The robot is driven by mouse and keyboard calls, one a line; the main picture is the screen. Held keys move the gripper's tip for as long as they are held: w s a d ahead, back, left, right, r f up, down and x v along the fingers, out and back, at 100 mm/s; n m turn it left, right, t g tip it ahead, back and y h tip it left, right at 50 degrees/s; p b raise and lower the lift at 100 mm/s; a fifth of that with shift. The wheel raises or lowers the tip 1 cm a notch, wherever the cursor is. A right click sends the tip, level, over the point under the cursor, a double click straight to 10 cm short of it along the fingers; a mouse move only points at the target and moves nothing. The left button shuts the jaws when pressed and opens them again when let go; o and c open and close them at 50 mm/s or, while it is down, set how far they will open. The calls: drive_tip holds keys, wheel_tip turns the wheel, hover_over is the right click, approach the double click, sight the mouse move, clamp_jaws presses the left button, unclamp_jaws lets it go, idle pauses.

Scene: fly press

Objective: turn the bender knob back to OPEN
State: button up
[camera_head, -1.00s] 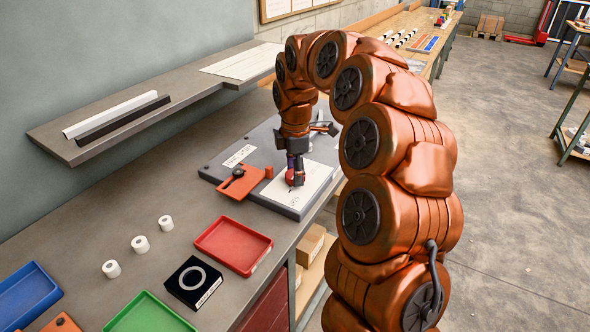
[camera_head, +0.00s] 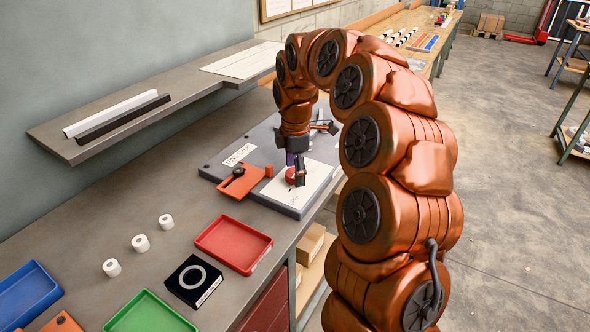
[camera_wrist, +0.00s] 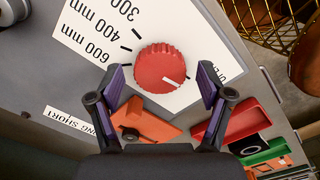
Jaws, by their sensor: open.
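The bender knob (camera_wrist: 160,68) is a red ribbed dial on a white scale plate (camera_wrist: 190,25). Its white pointer mark faces the lower right in the wrist view, towards partly hidden lettering at the plate's right edge. Labels 300, 400 and 600 mm lie on the opposite side. My gripper (camera_wrist: 160,82) is open, its purple-padded fingers apart on either side of the knob, with visible gaps. In the head view the knob (camera_head: 291,175) sits on the grey bender (camera_head: 218,172), with my gripper (camera_head: 297,170) just above and around it.
An orange bracket (camera_head: 238,184) stands beside the scale plate. A red tray (camera_head: 234,245), a black box with a ring (camera_head: 193,282) and several white rolls (camera_head: 140,243) are nearer on the bench. A shelf (camera_head: 150,107) runs along the wall.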

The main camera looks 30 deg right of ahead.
wheel_tip(320, 180, up, 12)
idle(0.6)
idle(0.5)
drive_tip(key=s+a+f+m+p, duration=0.1)
drive_tip(key=s+a+f+m, duration=0.2)
drive_tip(key=s, duration=0.9)
drive_tip(key=s+a+f+m+g+p, duration=0.1)
drive_tip(key=s+a+f+m, duration=0.2)
drive_tip(key=s+m, duration=0.4)
drive_tip(key=s+a+f+m+p, duration=0.1)
drive_tip(key=s+a+f+m, duration=0.2)
drive_tip(key=s, duration=1.4)
drive_tip(key=a+m, duration=0.2)
drive_tip(key=shift+f+m+g, duration=0.25)
drive_tip(key=shift+m+g, duration=0.15)
drive_tip(key=shift+s, duration=0.1)
